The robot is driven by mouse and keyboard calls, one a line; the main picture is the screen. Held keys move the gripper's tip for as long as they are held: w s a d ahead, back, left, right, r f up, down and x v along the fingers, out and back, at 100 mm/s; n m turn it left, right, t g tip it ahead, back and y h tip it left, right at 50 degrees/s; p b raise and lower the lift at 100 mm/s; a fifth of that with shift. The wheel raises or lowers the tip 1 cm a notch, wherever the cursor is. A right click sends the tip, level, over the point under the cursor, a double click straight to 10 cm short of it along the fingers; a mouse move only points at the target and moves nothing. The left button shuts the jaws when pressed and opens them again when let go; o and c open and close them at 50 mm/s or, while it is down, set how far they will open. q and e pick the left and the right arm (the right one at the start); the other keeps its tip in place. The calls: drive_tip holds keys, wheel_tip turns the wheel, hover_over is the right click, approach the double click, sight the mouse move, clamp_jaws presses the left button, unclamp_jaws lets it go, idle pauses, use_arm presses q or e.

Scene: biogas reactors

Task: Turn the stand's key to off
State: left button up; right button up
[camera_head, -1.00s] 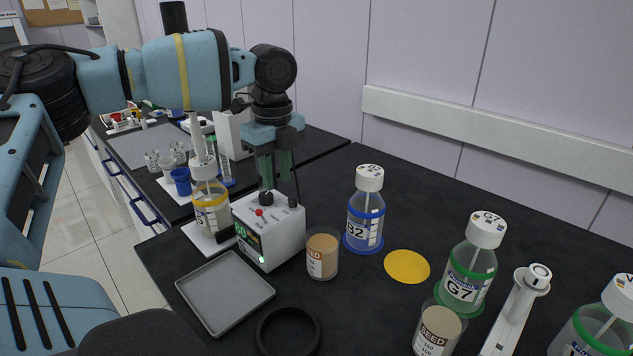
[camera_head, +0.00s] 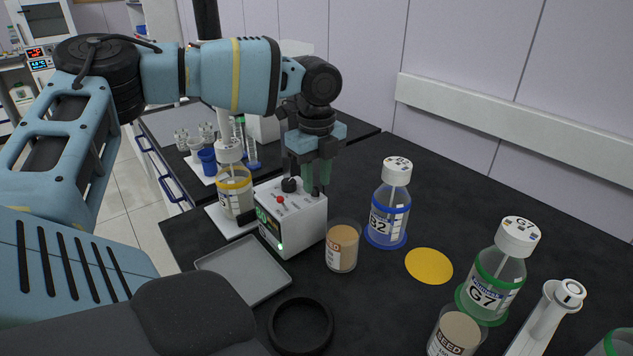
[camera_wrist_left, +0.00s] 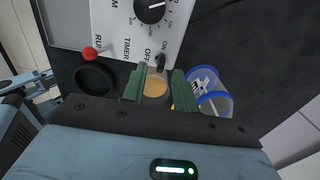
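The stand is a white box (camera_head: 292,222) with a green display, a red-tipped RUN switch and a black TIMER knob (camera_head: 290,185). Its small black key (camera_wrist_left: 159,62) shows in the left wrist view beside the OFF and ON labels, nearer OFF; its exact angle is hard to tell. My left gripper (camera_head: 315,190) points down over the right part of the box top. In the left wrist view its green fingers (camera_wrist_left: 160,72) are apart, with the key at the gap between their tips; contact is not visible. In the head view the fingers largely hide the key. My right gripper is out of view.
A yellow-ringed bottle (camera_head: 235,190) stands left of the box. A seed jar (camera_head: 342,247) and blue-ringed bottle (camera_head: 389,205) stand close on its right. A grey tray (camera_head: 243,271) and black ring (camera_head: 301,326) lie in front. Green-ringed bottle G7 (camera_head: 496,275) is farther right.

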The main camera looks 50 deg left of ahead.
use_arm(q)
drive_tip(key=shift+f, duration=0.85)
drive_tip(key=shift+c, duration=0.3)
clamp_jaws()
